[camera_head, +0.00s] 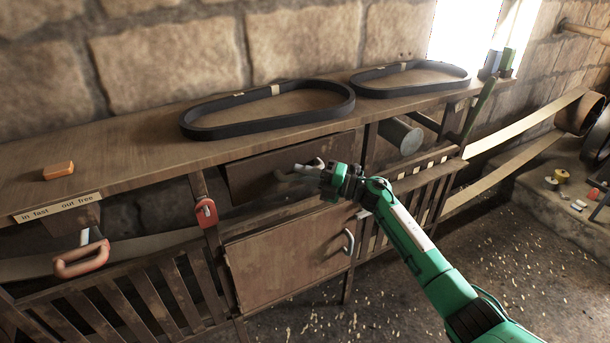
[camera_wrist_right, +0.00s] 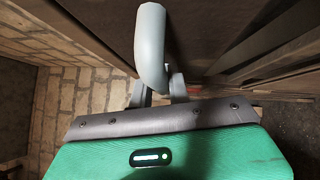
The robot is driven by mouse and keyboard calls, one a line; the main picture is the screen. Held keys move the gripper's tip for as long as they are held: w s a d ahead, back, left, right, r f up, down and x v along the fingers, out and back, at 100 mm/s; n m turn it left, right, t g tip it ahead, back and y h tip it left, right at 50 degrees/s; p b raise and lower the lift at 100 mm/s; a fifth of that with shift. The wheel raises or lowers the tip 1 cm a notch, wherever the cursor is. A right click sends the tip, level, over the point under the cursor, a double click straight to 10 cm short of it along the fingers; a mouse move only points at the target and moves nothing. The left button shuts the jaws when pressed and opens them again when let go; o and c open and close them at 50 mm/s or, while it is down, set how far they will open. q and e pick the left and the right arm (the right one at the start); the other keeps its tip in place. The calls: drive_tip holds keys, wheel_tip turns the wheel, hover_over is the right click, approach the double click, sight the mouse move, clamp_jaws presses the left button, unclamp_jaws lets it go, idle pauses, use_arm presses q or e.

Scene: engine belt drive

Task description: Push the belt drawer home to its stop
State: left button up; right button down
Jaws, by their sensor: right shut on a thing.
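The belt drawer (camera_head: 262,172) is the dark wooden front under the worktop, above a wooden door. Its grey bar handle (camera_wrist_right: 151,50) stands up large in the right wrist view. My right gripper (camera_head: 312,170) reaches in from the lower right and is shut on this handle, its fingers low on the bar in the wrist view. Dark space shows beside and below the drawer front on the left; I cannot tell exactly how far the drawer stands out. My left gripper is not in view.
Two black belts (camera_head: 265,121) lie on the worktop (camera_head: 130,140). A red-handled lever (camera_head: 82,262) sits under a label reading "in fast out free" (camera_head: 58,207). A red catch (camera_head: 206,212) is on the post. The lower door (camera_head: 285,258) has its own grey handle (camera_head: 349,241).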

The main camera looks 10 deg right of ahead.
drive_tip(key=c, duration=1.8)
unclamp_jaws()
drive_tip(key=shift+w+d+r, duration=0.1)
drive_tip(key=shift+w+r, duration=0.05)
drive_tip(key=shift+r, duration=0.05)
drive_tip(key=o, duration=0.4)
drive_tip(key=shift+f, duration=0.1)
drive_tip(key=shift+o, duration=0.4)
drive_tip(key=shift+w+f, duration=0.1)
drive_tip(key=shift+w, duration=0.05)
drive_tip(key=shift+d+f, duration=0.1)
drive_tip(key=shift+f, duration=0.05)
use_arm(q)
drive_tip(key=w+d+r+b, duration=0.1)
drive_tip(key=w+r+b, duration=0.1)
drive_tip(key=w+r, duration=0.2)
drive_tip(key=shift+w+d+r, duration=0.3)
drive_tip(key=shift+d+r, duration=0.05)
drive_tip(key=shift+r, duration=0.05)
use_arm(e)
drive_tip(key=v, duration=1.3)
drive_tip(key=shift+s, duration=0.3)
